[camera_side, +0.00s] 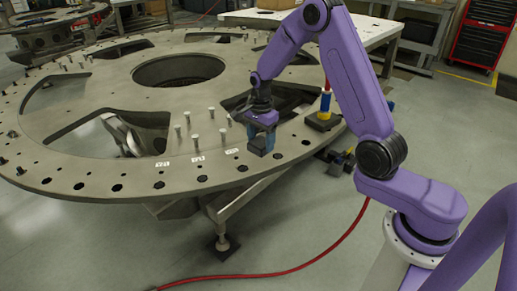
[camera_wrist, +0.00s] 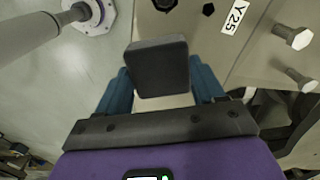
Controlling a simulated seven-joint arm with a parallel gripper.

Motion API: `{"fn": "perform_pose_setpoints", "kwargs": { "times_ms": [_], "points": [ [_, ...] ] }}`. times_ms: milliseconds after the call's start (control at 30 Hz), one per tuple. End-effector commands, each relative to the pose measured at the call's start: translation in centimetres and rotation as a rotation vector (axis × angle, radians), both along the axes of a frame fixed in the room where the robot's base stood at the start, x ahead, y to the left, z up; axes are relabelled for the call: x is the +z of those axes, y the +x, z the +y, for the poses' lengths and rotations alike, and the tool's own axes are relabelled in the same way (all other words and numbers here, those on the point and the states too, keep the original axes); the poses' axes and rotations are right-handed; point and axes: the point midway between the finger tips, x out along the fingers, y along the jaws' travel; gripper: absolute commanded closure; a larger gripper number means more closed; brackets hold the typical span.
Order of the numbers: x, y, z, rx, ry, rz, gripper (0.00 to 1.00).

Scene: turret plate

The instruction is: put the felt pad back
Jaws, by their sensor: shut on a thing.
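The felt pad (camera_wrist: 158,68) is a dark grey block. In the wrist view it sits between the two blue fingers of my gripper (camera_wrist: 160,88), which is shut on it. In the side view my gripper (camera_side: 261,144) points down over the outer rim of the turret plate (camera_side: 120,172), at its near right part. The pad is hard to make out from the fingers there. I cannot tell whether the pad touches the plate. The plate's surface with a "Y25" label (camera_wrist: 233,17) shows beside the pad in the wrist view.
Several upright bolts (camera_side: 197,141) stand on the plate left of my gripper; bolt heads (camera_wrist: 292,37) show close at right in the wrist view. Large cutouts (camera_side: 150,130) open the plate. A blue and yellow post (camera_side: 325,103) stands to the right. A red hose (camera_side: 330,245) lies on the floor.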

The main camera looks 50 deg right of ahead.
Motion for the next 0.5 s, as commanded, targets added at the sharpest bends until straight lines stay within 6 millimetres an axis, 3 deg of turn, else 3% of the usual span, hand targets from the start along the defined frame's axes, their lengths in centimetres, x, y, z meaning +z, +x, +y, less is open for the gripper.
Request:
{"fn": "perform_pose_setpoints", "kwargs": {
  "times_ms": [233,500],
  "points": [
    [-1.3,1.1,-0.1,-0.001,0.0,0.001,0.6],
    [-4.3,1.0,-0.1,-0.001,0.0,0.001,0.6]
  ]
}}
